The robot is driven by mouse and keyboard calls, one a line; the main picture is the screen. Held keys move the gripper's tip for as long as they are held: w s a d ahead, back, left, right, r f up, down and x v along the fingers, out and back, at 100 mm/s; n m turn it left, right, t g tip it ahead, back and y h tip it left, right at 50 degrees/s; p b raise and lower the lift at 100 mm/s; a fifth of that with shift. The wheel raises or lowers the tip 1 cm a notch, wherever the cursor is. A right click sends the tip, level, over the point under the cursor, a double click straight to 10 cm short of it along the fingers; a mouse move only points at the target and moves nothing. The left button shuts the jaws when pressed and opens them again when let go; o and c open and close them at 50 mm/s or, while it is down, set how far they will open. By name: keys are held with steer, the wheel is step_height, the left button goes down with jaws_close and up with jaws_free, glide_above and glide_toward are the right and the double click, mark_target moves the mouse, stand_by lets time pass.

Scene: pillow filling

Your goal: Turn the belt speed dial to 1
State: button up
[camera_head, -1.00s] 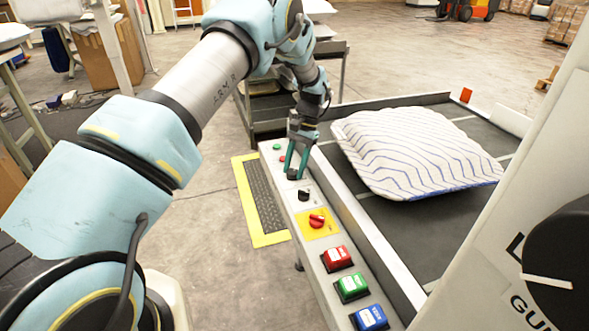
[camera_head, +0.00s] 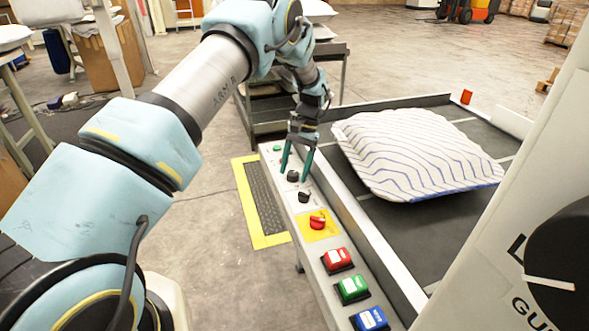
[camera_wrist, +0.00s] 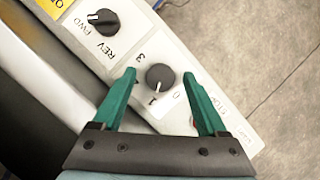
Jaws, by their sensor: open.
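The belt speed dial is a round black knob (camera_wrist: 160,77) on the pale control panel, with 3, 1 and 0 printed around it in the wrist view. A pale pointer line on the knob appears to face the 1. In the head view the dial (camera_head: 292,176) sits near the panel's far end. My gripper (camera_head: 297,170) is open there, with its green fingers on either side of the dial. In the wrist view my gripper (camera_wrist: 160,75) has one finger left and one right of the knob, with gaps showing on both sides.
A black FWD/REV knob (camera_wrist: 103,21) is close by. A red switch on a yellow plate (camera_head: 317,222) and red (camera_head: 337,259), green (camera_head: 352,288) and blue (camera_head: 369,318) buttons line the panel. A striped pillow (camera_head: 415,150) lies on the belt (camera_head: 400,220).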

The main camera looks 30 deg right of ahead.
steer(key=b+v, duration=0.2)
steer(key=v, duration=0.8)
steer(key=shift+d+r, duration=0.2)
steer(key=shift+r, duration=0.15)
steer(key=shift+w+a, duration=0.1)
steer(key=shift+w, duration=0.05)
steer(key=w+a+r+n+h+p, duration=0.15)
steer(key=a+r, duration=0.25)
steer(key=a, duration=0.6)
steer(key=w+a+r+n+h, duration=0.1)
steer(key=a+r+n, duration=0.2)
steer(key=a, duration=0.8)
steer(key=s+a+r+n+t+h+p, duration=0.1)
steer(key=s+a+n, duration=0.1)
steer(key=s+a, duration=0.5)
steer(key=s+a+r+n+t, duration=0.1)
steer(key=s+a+n+t, duration=0.1)
steer(key=s+a, duration=0.6)
steer(key=a+n, duration=0.1)
steer(key=a, duration=0.4)
steer(key=shift+s+a+t+h+p, duration=0.2)
steer(key=shift+s+t+h+p, duration=0.1)
steer(key=shift+h+p, duration=0.05)
